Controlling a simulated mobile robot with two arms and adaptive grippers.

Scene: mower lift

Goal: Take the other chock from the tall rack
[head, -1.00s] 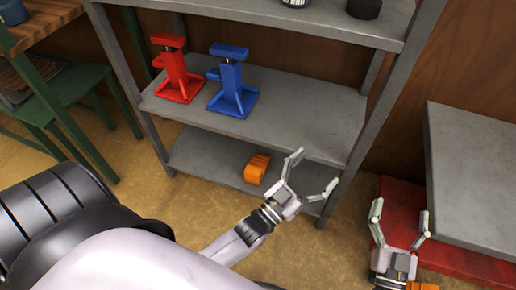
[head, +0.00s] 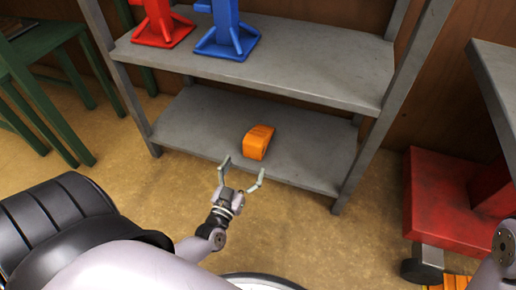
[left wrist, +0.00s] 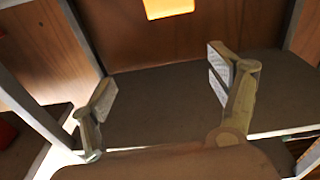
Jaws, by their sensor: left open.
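The orange chock (head: 258,142) is a wedge-shaped block lying on the bottom shelf (head: 200,125) of the tall grey rack, near its front edge. My left gripper (head: 243,167) is open and empty just in front of that shelf, its fingers pointing toward the chock and apart from it. In the left wrist view the open fingers (left wrist: 162,80) show with nothing between them. A bright orange patch (left wrist: 168,8) is cut off by the top edge there; I cannot tell whether it is the chock. My right gripper is out of view.
The middle shelf (head: 310,75) above holds a red jack stand (head: 160,25) and a blue one (head: 228,38). Rack posts stand at both sides. At right are a red base (head: 445,205), a black wheel (head: 422,270) and another orange block (head: 452,283). A green frame (head: 45,95) stands left.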

